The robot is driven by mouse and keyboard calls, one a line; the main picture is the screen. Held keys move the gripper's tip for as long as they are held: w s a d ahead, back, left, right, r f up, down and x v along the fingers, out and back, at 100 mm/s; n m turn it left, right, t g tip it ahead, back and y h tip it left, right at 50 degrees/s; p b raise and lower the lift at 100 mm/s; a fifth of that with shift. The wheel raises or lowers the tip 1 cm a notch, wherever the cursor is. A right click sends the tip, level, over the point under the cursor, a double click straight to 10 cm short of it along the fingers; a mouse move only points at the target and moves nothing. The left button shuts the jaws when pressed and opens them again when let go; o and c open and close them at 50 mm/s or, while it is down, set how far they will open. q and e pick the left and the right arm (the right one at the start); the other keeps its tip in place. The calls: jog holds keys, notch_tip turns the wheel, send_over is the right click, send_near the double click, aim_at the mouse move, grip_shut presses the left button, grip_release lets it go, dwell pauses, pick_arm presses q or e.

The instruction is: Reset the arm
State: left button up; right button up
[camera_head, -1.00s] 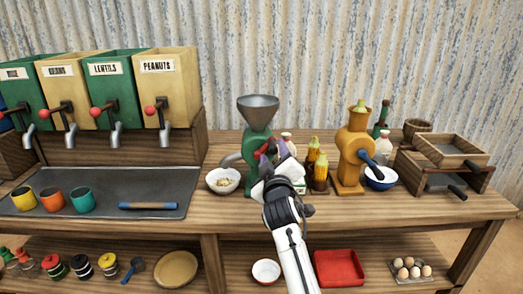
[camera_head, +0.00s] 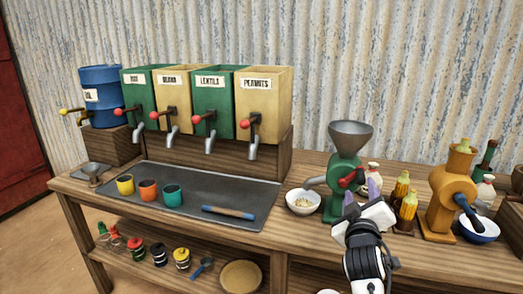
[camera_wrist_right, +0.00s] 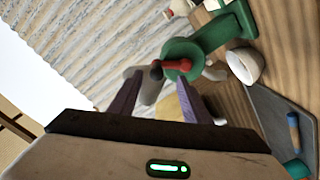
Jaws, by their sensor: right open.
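My right gripper (camera_head: 366,206) is in front of the green grinder (camera_head: 343,172) in the head view. In the right wrist view its two purple fingers (camera_wrist_right: 156,100) are apart with nothing held between them. The green grinder's red crank handle (camera_wrist_right: 176,65) shows just beyond the fingertips; I cannot tell from these views whether a finger touches it. The grinder has a grey metal hopper (camera_head: 350,130) on top. My left gripper is in neither view.
A white bowl (camera_head: 303,202) sits left of the green grinder. Corn jars (camera_head: 402,190) and an orange grinder (camera_head: 447,195) stand to the right. A grey tray (camera_head: 200,178) with three cups lies below the dispensers (camera_head: 212,100). Corrugated metal wall stands behind.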

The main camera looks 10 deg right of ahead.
aim_at(360, 183)
jog(key=b+x, duration=0.2)
jog(key=x, duration=0.4)
jog(key=shift+w+d+r, duration=0.1)
jog(key=shift+d+r, duration=0.05)
jog(key=shift+d, duration=0.05)
jog(key=shift+w+a+r+b, duration=0.35)
jog(key=shift+w+a+r, duration=0.4)
jog(key=shift+a+r, duration=0.15)
jog(key=s+a+f+n+y, duration=0.1)
jog(key=s+a+f+y, duration=0.3)
jog(key=f, duration=0.5)
jog(key=s+a+f+y, duration=0.1)
jog(key=s+a+f, duration=0.2)
jog(key=a+f, duration=0.35)
jog(key=s+a+f+g+y, duration=0.2)
jog(key=s+a+f, duration=0.2)
jog(key=s+f, duration=0.4)
jog(key=s+a+f+m+g+y, duration=0.1)
jog(key=s+a+f+g+y, duration=0.1)
jog(key=s+a+f, duration=0.3)
jog(key=s+a+f+g+y, duration=0.2)
jog(key=s+a+f, duration=0.2)
jog(key=s+f, duration=0.8)
jog(key=s, duration=0.7)
jog(key=shift+a+f+m+g+y, duration=0.3)
jog(key=shift+a+f, duration=0.05)
jog(key=shift+a, duration=0.05)
jog(key=shift+w, duration=0.1)
